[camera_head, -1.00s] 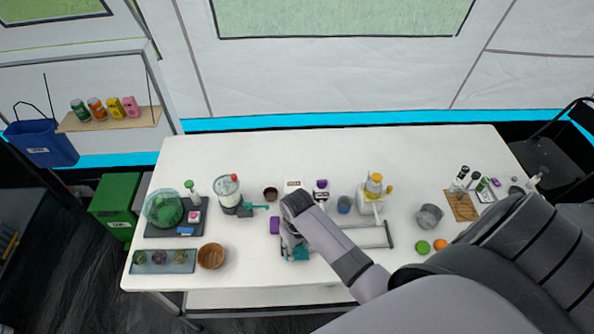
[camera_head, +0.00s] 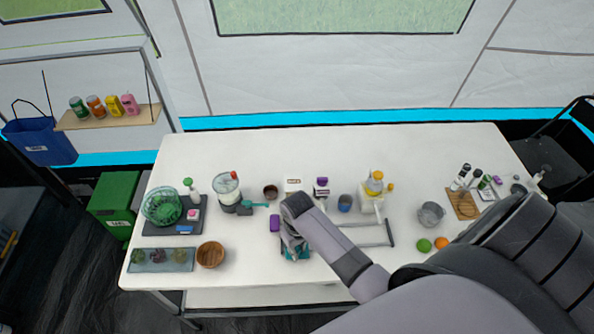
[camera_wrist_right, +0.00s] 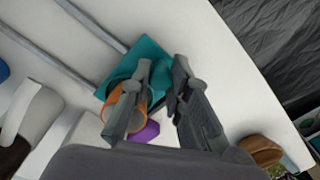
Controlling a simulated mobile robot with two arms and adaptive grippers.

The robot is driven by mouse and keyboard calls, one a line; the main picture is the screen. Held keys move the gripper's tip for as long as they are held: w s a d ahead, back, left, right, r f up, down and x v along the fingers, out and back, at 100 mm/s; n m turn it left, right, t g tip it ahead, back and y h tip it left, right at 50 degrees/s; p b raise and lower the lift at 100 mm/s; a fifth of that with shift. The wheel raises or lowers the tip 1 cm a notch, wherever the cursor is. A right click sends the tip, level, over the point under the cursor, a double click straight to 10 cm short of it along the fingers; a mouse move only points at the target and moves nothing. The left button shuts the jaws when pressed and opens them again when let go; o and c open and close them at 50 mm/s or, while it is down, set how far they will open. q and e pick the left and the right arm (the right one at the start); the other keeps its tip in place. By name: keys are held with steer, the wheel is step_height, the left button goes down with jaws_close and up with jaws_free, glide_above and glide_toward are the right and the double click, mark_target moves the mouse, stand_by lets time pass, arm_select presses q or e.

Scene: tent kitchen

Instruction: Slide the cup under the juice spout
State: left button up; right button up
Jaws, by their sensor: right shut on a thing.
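A white machine with a yellow-orange top (camera_head: 372,192) stands to the right. Its spout is too small to make out. My left gripper is not in view.
Grey rails (camera_head: 388,232) lie right of the gripper. A blue cup (camera_head: 345,203) and a dark cup (camera_head: 270,192) stand behind. A wooden bowl (camera_head: 211,255) is at the front left. The table's back strip is clear.

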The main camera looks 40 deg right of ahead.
mark_target(308, 254)
steer(key=shift+c, duration=0.9)
steer(key=shift+s+d+p, duration=0.4)
steer(key=shift+d+p, duration=0.05)
steer(key=shift+d, duration=0.2)
steer(key=shift+s+d+p, duration=0.4)
steer(key=shift+d, duration=0.25)
steer(key=shift+s+d, duration=0.2)
steer(key=shift+d, duration=0.1)
steer(key=shift+s+d, duration=1.9)
steer(key=shift+d, duration=1.2)
steer(key=shift+s+d, duration=1.95)
steer(key=shift+d, duration=1.15)
steer(key=shift+s+d, duration=1.9)
steer(key=shift+d, duration=1.2)
steer(key=o, duration=0.9)
steer(key=shift+w, duration=0.1)
